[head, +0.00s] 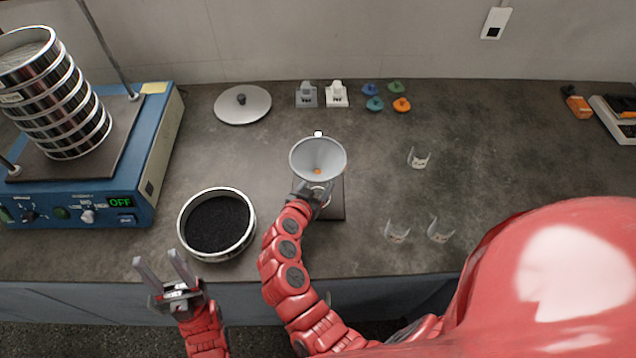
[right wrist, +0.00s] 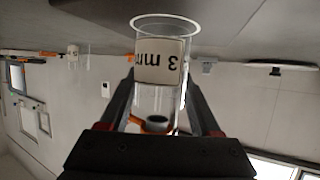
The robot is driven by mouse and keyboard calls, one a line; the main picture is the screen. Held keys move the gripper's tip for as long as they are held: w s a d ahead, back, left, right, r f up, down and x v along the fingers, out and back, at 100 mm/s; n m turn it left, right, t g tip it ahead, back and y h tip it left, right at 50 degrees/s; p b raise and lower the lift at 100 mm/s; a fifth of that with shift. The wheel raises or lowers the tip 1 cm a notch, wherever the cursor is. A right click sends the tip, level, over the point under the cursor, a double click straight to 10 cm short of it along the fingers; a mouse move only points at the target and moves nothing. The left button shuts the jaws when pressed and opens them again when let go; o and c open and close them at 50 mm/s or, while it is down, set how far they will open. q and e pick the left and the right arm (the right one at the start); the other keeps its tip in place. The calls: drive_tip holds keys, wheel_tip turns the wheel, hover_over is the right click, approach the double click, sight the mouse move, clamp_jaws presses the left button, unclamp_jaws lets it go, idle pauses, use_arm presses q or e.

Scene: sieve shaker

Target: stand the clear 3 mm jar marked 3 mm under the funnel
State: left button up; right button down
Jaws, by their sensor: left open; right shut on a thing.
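The clear jar marked 3 mm (right wrist: 160,62) is between the fingers of my right gripper (right wrist: 158,105) in the right wrist view, its label upside down in that picture. In the head view my right gripper (head: 314,196) is just below the grey funnel (head: 318,156), over the dark base of the funnel stand (head: 336,205). The jar is mostly hidden there by the funnel and gripper, and I cannot tell whether it touches the base. My left gripper (head: 166,275) is open and empty at the table's front edge.
A sieve with black grains (head: 246,238) stands left of my right arm. The blue shaker (head: 150,185) with its sieve stack (head: 65,100) is at far left. Other clear jars (head: 419,160) stand to the right. A lid (head: 242,104) and coloured knobs (head: 374,103) lie behind.

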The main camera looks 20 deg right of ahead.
drive_tip(key=shift+f, duration=0.1)
drive_tip(key=shift+f, duration=0.1)
drive_tip(key=shift+c, duration=0.5)
unclamp_jaws()
